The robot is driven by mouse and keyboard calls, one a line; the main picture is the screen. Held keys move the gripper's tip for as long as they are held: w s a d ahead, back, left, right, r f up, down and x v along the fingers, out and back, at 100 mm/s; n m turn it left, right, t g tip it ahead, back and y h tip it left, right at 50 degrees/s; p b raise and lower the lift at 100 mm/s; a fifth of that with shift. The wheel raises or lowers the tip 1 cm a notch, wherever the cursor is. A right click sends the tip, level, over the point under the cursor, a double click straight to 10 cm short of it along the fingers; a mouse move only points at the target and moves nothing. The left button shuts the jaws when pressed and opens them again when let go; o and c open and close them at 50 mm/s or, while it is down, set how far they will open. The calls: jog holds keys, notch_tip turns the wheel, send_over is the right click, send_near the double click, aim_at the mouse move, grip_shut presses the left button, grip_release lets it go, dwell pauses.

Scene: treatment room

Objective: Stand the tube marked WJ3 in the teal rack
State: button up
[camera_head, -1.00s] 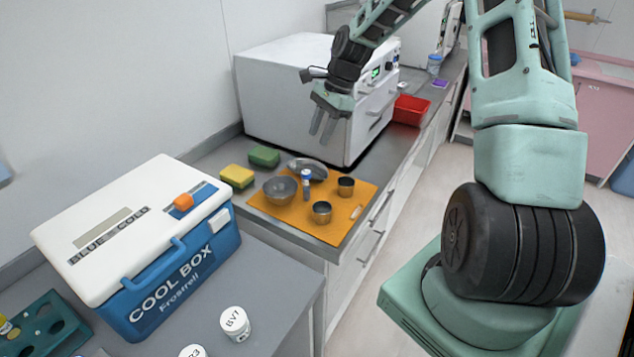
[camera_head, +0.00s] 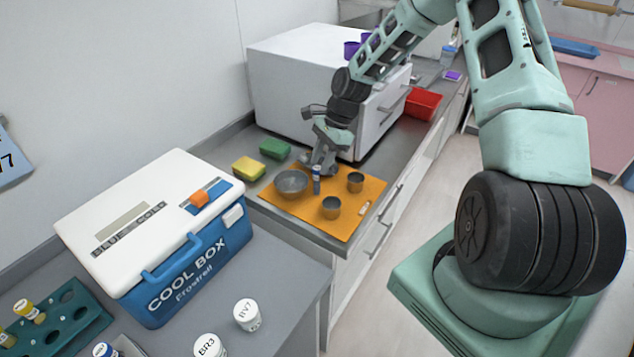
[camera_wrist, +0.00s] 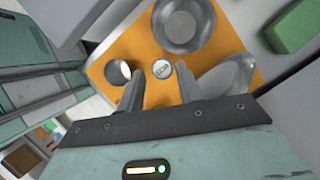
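A small tube (camera_head: 317,180) with a blue and white top stands upright on the orange board; its marking is too small to read. In the wrist view the tube's round top (camera_wrist: 162,69) lies between my fingers, just beyond their tips. My gripper (camera_head: 318,163) is open and low over the board, right at the tube; it also shows in the wrist view (camera_wrist: 158,80). I see no grip on the tube. The teal rack (camera_head: 92,329) is at the lower left, partly cut off, with yellow-topped tubes in it and several empty holes.
The orange board (camera_head: 352,222) also bears a metal bowl (camera_head: 291,183) and two metal cups (camera_head: 331,207), (camera_head: 355,182). A shiny curved dish (camera_wrist: 230,82) is close to one finger. The cool box (camera_head: 165,235) and jars (camera_head: 247,314) stand near the rack.

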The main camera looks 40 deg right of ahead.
aim_at(317, 167)
jog(key=shift+p+x, duration=1.3)
jog(key=shift+x, duration=1.3)
jog(key=shift+w, duration=0.15)
grip_shut()
jog(key=shift+r, duration=0.1)
